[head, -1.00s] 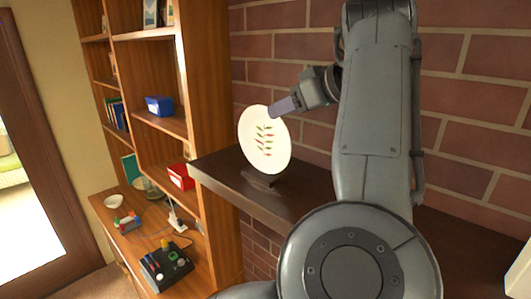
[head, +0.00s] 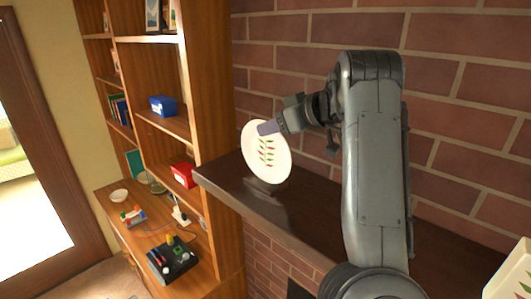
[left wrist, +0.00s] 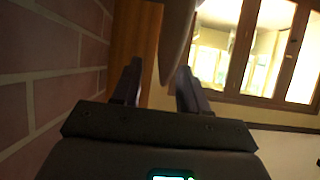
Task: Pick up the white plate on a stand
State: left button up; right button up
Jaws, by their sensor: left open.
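The white plate (head: 266,158), with a red and green plant pattern, stands upright and tilted on a small dark stand (head: 264,186) at the left end of the dark mantel shelf. My left gripper (head: 263,128) is at the plate's upper right rim and overlaps it in the head view. In the left wrist view, the plate (left wrist: 176,32) shows nearly edge-on, its rim reaching between the two open fingers of the left gripper (left wrist: 159,70). I cannot tell whether either finger touches it. My right gripper is not in view.
The dark mantel shelf (head: 305,217) runs along a brick wall (head: 290,75) close behind the plate. A wooden bookcase (head: 213,90) stands at the left, holding a blue box (head: 163,106) and a red box (head: 184,174). A pale object (head: 510,272) is at the lower right.

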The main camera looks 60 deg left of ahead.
pick_arm(q)
jog(key=x, duration=0.3)
jog(key=shift+s+a+f+p, duration=0.1)
jog(key=shift+p, duration=0.25)
jog(key=shift+c, duration=0.4)
grip_shut()
dwell(0.7)
